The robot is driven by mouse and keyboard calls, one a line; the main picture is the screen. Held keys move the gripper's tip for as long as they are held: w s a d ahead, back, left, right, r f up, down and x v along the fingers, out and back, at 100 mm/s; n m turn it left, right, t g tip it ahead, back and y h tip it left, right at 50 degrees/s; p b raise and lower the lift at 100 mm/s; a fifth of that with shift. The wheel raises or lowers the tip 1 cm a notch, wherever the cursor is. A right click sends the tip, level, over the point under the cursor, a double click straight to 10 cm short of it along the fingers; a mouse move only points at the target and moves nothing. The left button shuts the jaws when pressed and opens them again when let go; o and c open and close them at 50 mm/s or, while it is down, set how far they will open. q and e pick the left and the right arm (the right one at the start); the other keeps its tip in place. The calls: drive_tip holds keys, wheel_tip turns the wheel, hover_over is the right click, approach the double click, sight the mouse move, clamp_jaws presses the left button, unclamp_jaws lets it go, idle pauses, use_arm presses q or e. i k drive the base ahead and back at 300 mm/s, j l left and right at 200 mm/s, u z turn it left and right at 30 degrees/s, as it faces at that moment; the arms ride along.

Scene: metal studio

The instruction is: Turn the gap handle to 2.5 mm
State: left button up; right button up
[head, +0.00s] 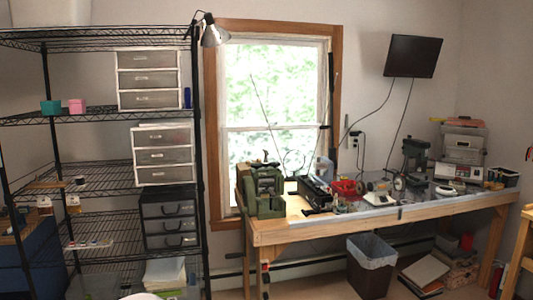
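A green machine (263,190) stands at the left end of the wooden workbench (290,232), in front of the window. It may carry the gap handle, but at this distance I cannot make out the handle or any gap scale on it. A dark machine (317,191) sits just to its right. Neither of my grippers is in the head view.
A black wire shelf (100,118) with drawer units (163,155) stands left of the bench. A bin (370,264) and a box (425,271) are under the bench. Small machines crowd the bench top. A monitor (413,56) hangs on the wall.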

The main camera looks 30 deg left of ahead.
sight(265, 152)
drive_tip(key=i+j+u, duration=0.15)
drive_tip(key=i+j, duration=0.8)
drive_tip(key=i, duration=0.1)
